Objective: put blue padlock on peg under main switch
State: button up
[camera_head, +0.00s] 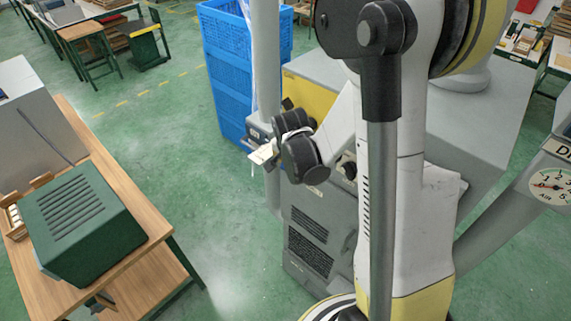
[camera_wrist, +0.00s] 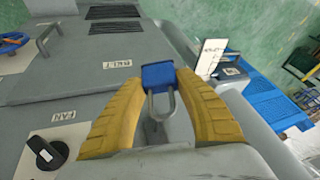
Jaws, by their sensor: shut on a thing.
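In the wrist view, my gripper (camera_wrist: 159,82) has its two yellow fingers shut on the blue padlock (camera_wrist: 158,74). The padlock's blue body is between the fingertips, and its grey shackle points back toward the camera. In the head view, my arm hides most of the gripper, and I cannot make out the padlock there. A white card with small, unreadable print (camera_wrist: 209,58) stands to the right of the padlock, by a small grey box (camera_wrist: 231,73). A white card also shows in the head view (camera_head: 262,153). I cannot clearly identify the main switch or its peg.
A grey machine top has a black FAN knob (camera_wrist: 45,153), a BELT label (camera_wrist: 117,64) and a blue handwheel (camera_wrist: 13,42). A blue crate (camera_head: 228,75) stands behind the machine. A wooden table with a green box (camera_head: 82,222) is left; green floor lies between.

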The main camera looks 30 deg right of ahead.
jog(key=shift+w+d+f+b, duration=0.2)
jog(key=shift+w+d, duration=0.1)
jog(key=shift+d, duration=0.5)
jog(key=shift+w+d+f+b, duration=0.1)
jog(key=shift+w+d+f, duration=0.15)
jog(key=shift+d, duration=0.5)
jog(key=shift+w+d+f+b, duration=0.15)
jog(key=shift+w+d, duration=0.2)
jog(key=shift+d, duration=0.45)
jog(key=o, duration=1.4)
jog(key=shift+c, duration=0.2)
jog(key=shift+r, duration=0.1)
